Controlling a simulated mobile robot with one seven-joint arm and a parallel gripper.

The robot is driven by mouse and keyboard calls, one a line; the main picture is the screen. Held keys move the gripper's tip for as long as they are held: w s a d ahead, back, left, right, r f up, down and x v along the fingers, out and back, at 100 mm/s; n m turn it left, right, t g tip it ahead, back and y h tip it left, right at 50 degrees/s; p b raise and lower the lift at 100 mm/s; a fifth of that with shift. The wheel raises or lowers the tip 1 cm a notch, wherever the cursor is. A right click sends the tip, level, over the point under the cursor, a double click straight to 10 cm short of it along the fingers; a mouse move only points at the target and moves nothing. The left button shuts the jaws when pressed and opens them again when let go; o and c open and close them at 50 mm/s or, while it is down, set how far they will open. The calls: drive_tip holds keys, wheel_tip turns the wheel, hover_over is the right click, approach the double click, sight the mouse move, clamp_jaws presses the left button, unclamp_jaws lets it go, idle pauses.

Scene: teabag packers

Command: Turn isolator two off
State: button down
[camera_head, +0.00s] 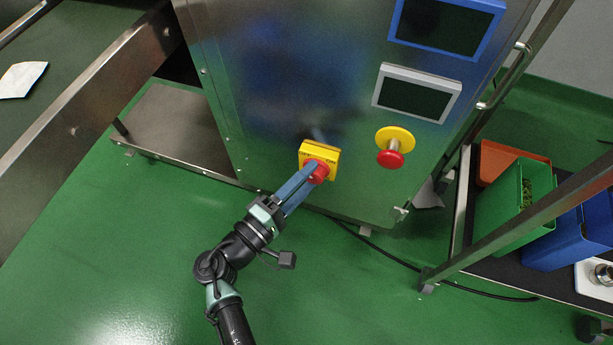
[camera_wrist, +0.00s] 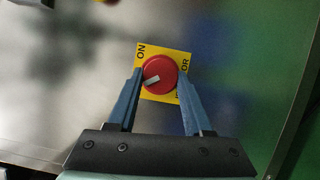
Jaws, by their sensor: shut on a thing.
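The isolator is a red round knob (camera_head: 321,171) on a yellow plate (camera_head: 322,152), low on the front of a steel cabinet. In the wrist view the red knob (camera_wrist: 160,66) sits on its yellow plate (camera_wrist: 178,54). The word ON reads at the plate's upper left and letters ending in OR at its right; the rest is hidden by my fingers. A white mark on the knob slants towards the lower left. My gripper (camera_head: 313,171) has its blue fingers on both sides of the knob, shut on it; it also shows in the wrist view (camera_wrist: 161,76).
A red emergency button on a yellow disc (camera_head: 396,137) stands out from the cabinet (camera_head: 280,90) at right. Two screens (camera_head: 417,94) are above it. A cart with orange, green (camera_head: 513,205) and blue bins stands at right. Open green floor (camera_head: 130,250) lies at left.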

drive_tip(key=shift+f+n+t, duration=0.1)
drive_tip(key=shift+n+t, duration=0.2)
drive_tip(key=shift+n, duration=0.5)
drive_tip(key=shift+h, duration=0.3)
drive_tip(key=shift+c, duration=1.5)
unclamp_jaws()
drive_tip(key=p+v, duration=0.3)
drive_tip(key=v, duration=1)
drive_tip(key=shift+d, duration=0.1)
